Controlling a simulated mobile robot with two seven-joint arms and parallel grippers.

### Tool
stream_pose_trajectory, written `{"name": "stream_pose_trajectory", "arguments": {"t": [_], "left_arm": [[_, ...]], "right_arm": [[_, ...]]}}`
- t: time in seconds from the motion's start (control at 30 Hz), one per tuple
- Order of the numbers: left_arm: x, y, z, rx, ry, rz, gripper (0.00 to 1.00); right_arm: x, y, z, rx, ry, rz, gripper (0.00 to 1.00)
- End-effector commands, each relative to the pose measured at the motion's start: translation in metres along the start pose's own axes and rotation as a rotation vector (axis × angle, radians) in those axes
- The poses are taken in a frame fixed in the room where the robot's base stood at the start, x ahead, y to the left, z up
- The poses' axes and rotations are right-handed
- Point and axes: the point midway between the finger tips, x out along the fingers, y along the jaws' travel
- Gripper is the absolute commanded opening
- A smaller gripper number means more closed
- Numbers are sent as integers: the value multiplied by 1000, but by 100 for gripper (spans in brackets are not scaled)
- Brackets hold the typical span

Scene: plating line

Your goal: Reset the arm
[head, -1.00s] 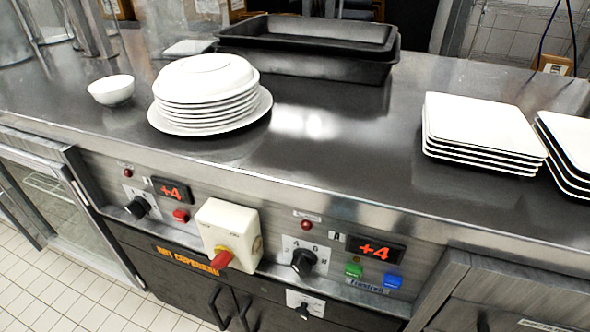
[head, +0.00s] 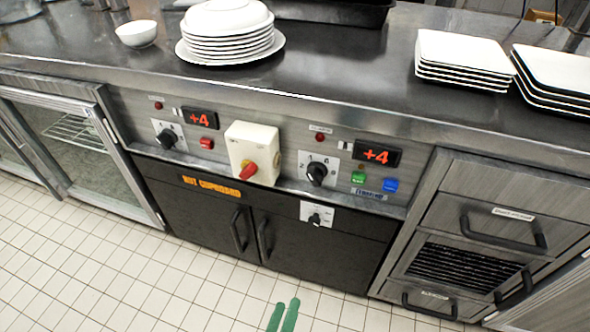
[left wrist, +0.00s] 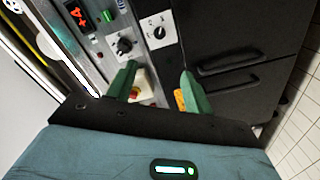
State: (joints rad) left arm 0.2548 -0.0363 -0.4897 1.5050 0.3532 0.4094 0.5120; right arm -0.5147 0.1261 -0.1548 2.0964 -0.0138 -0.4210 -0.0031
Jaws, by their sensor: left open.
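The green fingertips of my left gripper (head: 284,309) show at the bottom edge of the head view, in front of the counter and over the tiled floor. In the left wrist view my left gripper (left wrist: 157,72) shows two green fingers spread apart with nothing between them. They point toward the control panel, with the knobs beyond them. My left gripper is open and empty. The rest of the left arm is outside the head view. My right gripper is in neither view.
The steel counter (head: 330,75) holds a white bowl (head: 136,33), stacked round plates (head: 228,45), square plates (head: 463,60) and a black pan (head: 345,12). Its front has a red switch (head: 249,169), dark cupboards (head: 250,225) and drawers (head: 480,235). Floor in front (head: 120,270) is clear.

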Motion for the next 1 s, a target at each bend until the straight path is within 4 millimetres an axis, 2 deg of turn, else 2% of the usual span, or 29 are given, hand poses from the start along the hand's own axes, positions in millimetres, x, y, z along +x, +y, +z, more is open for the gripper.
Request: {"name": "stream_pose_trajectory", "arguments": {"t": [0.27,0.5,0.7,0.87,0.9,1.0], "left_arm": [[-31,-58,-29,164,-81,-14,51],[-62,-114,-74,345,-170,-29,51],[-83,-149,-115,476,-235,-39,51],[-96,-169,-146,566,-279,-47,51],[-100,-173,-150,584,-294,-51,51],[-124,-172,-132,623,-356,-90,51]], "right_arm": [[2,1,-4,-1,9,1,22],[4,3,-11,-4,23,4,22],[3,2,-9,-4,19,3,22],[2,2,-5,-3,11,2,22],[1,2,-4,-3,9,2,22],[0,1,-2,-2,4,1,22]]}}
